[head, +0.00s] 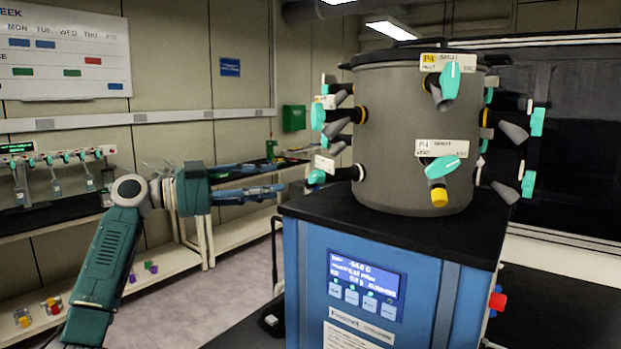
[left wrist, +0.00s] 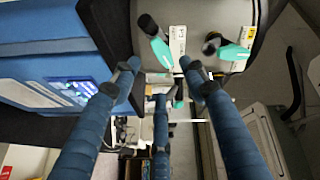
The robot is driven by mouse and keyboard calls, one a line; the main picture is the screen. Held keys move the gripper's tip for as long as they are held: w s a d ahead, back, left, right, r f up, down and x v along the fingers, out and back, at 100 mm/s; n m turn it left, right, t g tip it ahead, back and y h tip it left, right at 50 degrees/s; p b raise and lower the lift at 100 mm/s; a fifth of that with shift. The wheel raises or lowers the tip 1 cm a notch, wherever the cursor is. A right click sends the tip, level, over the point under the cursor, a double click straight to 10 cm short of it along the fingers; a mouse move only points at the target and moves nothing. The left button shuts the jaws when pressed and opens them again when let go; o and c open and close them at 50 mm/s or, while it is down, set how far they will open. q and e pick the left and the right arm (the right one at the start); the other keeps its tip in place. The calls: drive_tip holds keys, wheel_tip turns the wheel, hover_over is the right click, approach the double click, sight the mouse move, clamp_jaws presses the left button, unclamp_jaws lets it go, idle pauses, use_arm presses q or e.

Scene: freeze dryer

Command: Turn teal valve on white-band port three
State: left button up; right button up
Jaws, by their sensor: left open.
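The grey drum (head: 405,135) carries ports with teal valves. The lower front teal valve (head: 442,168) has a white label reading P4. On the drum's left side, a lower teal valve (head: 316,177) sits by a white-collared port (head: 358,173); its label is too small to read. In the left wrist view, a teal valve with a white tag (left wrist: 162,52) lies just beyond the fingertips. A teal valve with a yellow tag (left wrist: 235,52) is to its right. My left gripper (head: 280,178) is open and empty, left of the drum, its fingers (left wrist: 160,80) apart. My right gripper is not seen.
The drum stands on a blue cabinet (head: 310,265) with a black top and a display. An upper left valve (head: 318,117) sits close above the lower one. Benches (head: 235,220) line the wall behind my left arm. Floor between bench and cabinet is free.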

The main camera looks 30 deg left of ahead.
sight(313, 181)
use_arm(q)
drive_tip(key=p+x, duration=0.5)
drive_tip(key=x, duration=0.3)
drive_tip(key=shift+w+d+r, duration=0.1)
drive_tip(key=shift+w+d, duration=0.15)
drive_tip(key=shift+w, duration=0.1)
drive_tip(key=shift+w+d, duration=0.35)
drive_tip(key=shift+w, duration=0.05)
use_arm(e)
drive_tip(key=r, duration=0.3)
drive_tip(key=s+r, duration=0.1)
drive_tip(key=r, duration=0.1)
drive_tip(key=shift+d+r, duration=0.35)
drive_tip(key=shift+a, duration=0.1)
use_arm(q)
drive_tip(key=c, duration=0.3)
clamp_jaws()
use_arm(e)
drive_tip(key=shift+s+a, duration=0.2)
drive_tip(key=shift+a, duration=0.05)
